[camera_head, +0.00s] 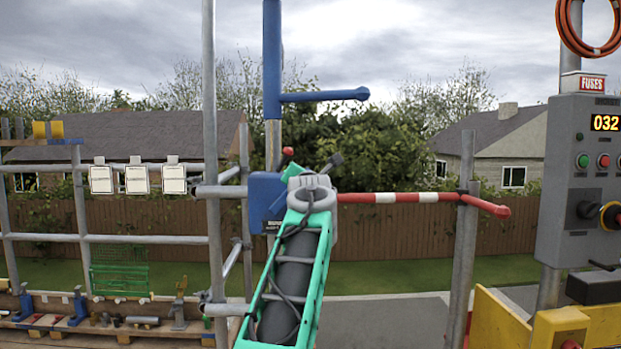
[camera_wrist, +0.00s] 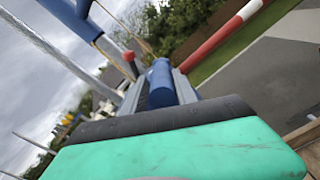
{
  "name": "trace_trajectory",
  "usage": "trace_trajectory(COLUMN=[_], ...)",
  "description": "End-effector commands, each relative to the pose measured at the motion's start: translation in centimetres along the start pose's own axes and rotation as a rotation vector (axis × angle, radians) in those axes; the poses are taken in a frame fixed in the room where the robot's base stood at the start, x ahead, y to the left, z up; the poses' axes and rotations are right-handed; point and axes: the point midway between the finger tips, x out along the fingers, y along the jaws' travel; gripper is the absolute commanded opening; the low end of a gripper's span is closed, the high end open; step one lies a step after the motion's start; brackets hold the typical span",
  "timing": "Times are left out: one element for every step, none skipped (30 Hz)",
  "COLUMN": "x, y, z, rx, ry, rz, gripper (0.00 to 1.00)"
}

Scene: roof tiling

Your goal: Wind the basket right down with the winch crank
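The winch (camera_head: 266,195) is a blue box on the upright scaffold post, below a blue jib arm (camera_head: 325,95). A red knob (camera_head: 287,152) shows above it and also in the wrist view (camera_wrist: 129,56). My gripper (camera_wrist: 158,90) is at the winch; my green and grey wrist hides its fingers in the head view. In the wrist view its two grey fingers lie close against both sides of a blue cylinder (camera_wrist: 160,82), which looks like the crank handle. The rest of the crank is hidden. I cannot pick out the hoist basket for certain; a green mesh crate (camera_head: 118,270) is at the left.
A red and white bar (camera_head: 400,198) runs right from the winch to a grey post. A control panel (camera_head: 585,180) reading 032 stands at the far right, above yellow boards (camera_head: 560,325). A bench with tools (camera_head: 120,322) is at the lower left. Open paving lies behind.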

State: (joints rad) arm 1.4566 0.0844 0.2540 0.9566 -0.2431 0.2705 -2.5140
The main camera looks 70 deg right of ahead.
Motion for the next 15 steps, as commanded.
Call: trace_trajectory(x=[0.06,0.05,0.05,0.04,0.04,0.03,0.02,0.01,0.01,0.0,0.0,-0.01,-0.06,-0.17,-0.44], y=[0.01,-0.06,-0.16,-0.23,-0.31,-0.38,-0.43,-0.45,-0.47,-0.48,-0.48,-0.47,-0.46,-0.46,-0.44], z=[-0.21,-0.15,-0.07,-0.01,0.06,0.13,0.18,0.22,0.25,0.27,0.28,0.29,0.31,0.33,0.37], rx=[0.0,0.0,0.0,0.0,0.0,0.0,0.0,0.0,0.0,0.0,0.0,0.001,0.0,0.0,0.0], ry=[0.004,0.003,0.001,0.0,-0.001,-0.002,-0.003,-0.004,-0.005,-0.005,-0.005,-0.006,-0.006,-0.006,-0.007], rz=[0.002,0.001,-0.001,-0.002,-0.003,-0.005,-0.005,-0.006,-0.006,-0.007,-0.007,-0.007,-0.007,-0.007,-0.007], gripper=[0.35,0.38,0.41,0.44,0.46,0.49,0.49,0.49,0.49,0.49,0.49,0.49,0.49,0.49,0.49])
